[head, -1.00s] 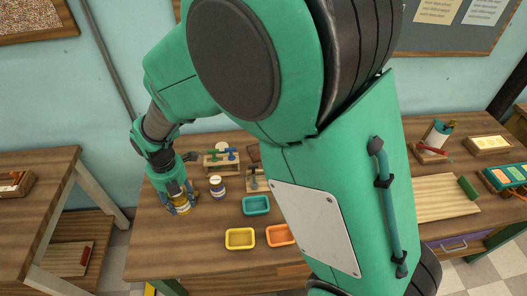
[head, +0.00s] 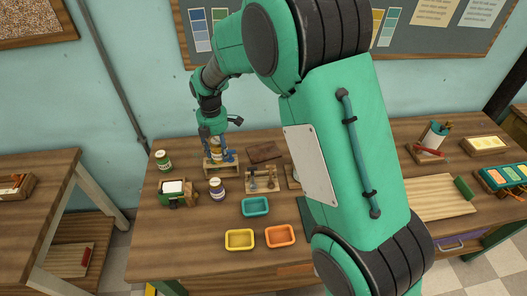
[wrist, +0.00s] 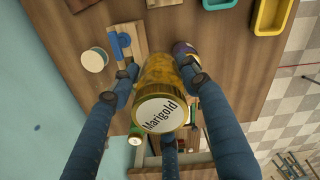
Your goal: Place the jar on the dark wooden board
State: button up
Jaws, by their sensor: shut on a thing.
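My gripper (head: 217,148) is shut on a golden jar (wrist: 160,85) with a white lid that reads "Marigold". In the head view the jar (head: 216,144) is held in front of or above a small wooden stand, partly hidden by my fingers. In the wrist view the fingers (wrist: 160,90) are around its sides. The dark wooden board (head: 264,153) lies flat at the back of the table, to the right of my gripper, and its top looks bare.
A green-lidded jar (head: 163,160), a purple-banded jar (head: 217,189) and a green holder (head: 176,200) stand left and front. A stamp rack (head: 262,181) is in front of the board. Teal (head: 256,206), yellow (head: 240,239) and orange (head: 280,236) trays lie nearer.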

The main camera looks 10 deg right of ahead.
jog(key=w+d+m+p, duration=0.1)
jog(key=w+d+m, duration=0.3)
jog(key=w+d, duration=0.45)
jog(key=w+d+m+p, duration=0.1)
jog(key=w+d+m, duration=0.4)
jog(key=d, duration=0.6)
send_over(264, 156)
jog(key=shift+d+f+b, duration=0.1)
jog(key=shift+f+b, duration=0.2)
jog(key=shift+f, duration=2.4)
jog(key=shift+f, duration=0.1)
jog(key=shift+f+b, duration=0.5)
jog(key=shift+f, duration=2.5)
jog(key=shift+f, duration=0.1)
jog(key=shift+f+b, duration=0.3)
jog(key=shift+f, duration=1.5)
jog(key=shift+f, duration=0.15)
